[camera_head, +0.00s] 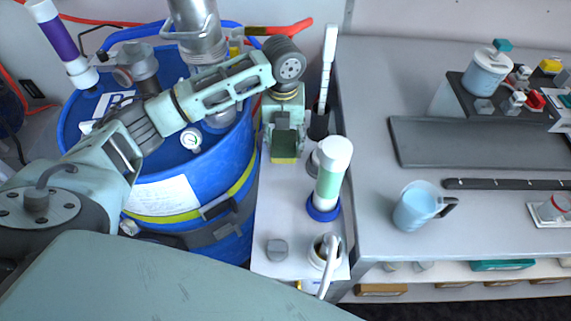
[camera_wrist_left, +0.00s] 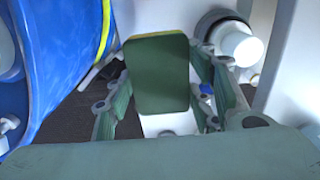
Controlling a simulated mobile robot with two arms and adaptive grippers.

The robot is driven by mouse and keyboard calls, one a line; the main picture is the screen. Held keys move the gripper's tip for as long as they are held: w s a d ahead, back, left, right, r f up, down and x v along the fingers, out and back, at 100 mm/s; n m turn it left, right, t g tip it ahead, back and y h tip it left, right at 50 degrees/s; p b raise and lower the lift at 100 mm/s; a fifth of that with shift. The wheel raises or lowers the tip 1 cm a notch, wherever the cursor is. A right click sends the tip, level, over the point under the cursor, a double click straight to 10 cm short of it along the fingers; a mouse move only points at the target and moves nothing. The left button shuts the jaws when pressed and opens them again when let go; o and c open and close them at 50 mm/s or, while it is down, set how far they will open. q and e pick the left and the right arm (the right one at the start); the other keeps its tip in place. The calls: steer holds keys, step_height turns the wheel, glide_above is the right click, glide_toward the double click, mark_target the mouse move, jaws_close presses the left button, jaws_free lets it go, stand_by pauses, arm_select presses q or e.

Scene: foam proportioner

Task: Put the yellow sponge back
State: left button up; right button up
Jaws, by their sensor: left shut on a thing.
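The yellow sponge (camera_head: 284,153) has a dark green scouring side and a thin yellow layer. My left gripper (camera_head: 285,135) points down and is shut on it, over the back left part of the narrow white shelf (camera_head: 272,216) beside the blue drum. In the left wrist view the green face of the sponge (camera_wrist_left: 160,78) sits between the two fingers (camera_wrist_left: 163,100), with yellow along its top edge. Whether the sponge touches the shelf cannot be told. My right gripper is not in view.
A white and green bottle (camera_head: 330,175) in a blue ring, a grey knob (camera_head: 277,250) and a white cup with a brush (camera_head: 325,250) stand on the shelf. The blue drum (camera_head: 190,160) is at left. A grey bench with a blue jug (camera_head: 415,207) is at right.

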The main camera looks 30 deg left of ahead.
arm_select(q)
glide_above(283, 170)
step_height(283, 170, down, 5)
steer(key=shift+r+p, duration=0.15)
steer(key=shift+p, duration=0.3)
step_height(283, 170, down, 4)
steer(key=shift+d+f+p, duration=0.1)
steer(key=shift+f+p, duration=0.05)
steer(key=shift+p, duration=0.25)
steer(key=shift+f, duration=0.2)
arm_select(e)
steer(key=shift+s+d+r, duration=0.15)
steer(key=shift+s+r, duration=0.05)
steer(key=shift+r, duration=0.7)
arm_select(q)
steer(key=shift+f, duration=0.1)
steer(key=o, duration=1)
